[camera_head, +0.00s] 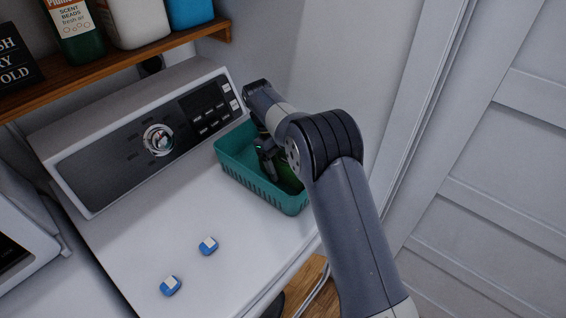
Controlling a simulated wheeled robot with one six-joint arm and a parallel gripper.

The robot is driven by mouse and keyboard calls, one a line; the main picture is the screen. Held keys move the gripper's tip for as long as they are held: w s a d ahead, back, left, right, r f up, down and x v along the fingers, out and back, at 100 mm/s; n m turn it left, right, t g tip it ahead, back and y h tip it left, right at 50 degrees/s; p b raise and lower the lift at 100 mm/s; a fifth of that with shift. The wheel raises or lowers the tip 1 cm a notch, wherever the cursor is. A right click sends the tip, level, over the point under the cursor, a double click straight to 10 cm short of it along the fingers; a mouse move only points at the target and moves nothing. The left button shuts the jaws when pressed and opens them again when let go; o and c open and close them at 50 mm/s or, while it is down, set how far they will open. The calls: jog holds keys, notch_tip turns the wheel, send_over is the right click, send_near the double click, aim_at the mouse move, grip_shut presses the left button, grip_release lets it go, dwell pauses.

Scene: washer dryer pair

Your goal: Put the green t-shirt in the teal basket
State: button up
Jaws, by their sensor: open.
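The teal basket (263,193) stands on top of the white machine, at its right end by the control panel. My gripper (268,172) reaches down into the basket from above and is open. Something green (287,177) shows inside the basket beside and below my gripper; it looks like the green t-shirt, but only a small part of it is visible. My arm hides the basket's right side and much of its inside. I cannot tell whether the green cloth touches the fingers.
Two small blue-and-white pods (208,245) lie on the machine's top (150,235), left of the basket. The raised control panel (150,135) is behind. A wooden shelf (110,68) with bottles hangs above it. A white door (500,190) is at right.

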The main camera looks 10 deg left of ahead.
jog(key=p+v, duration=0.2)
jog(key=v, duration=0.8)
jog(key=shift+d+r, duration=0.1)
jog(key=shift+r, duration=0.2)
jog(key=p+v, duration=0.1)
jog(key=p, duration=0.2)
jog(key=shift+r, duration=0.3)
jog(key=shift+c, duration=0.4)
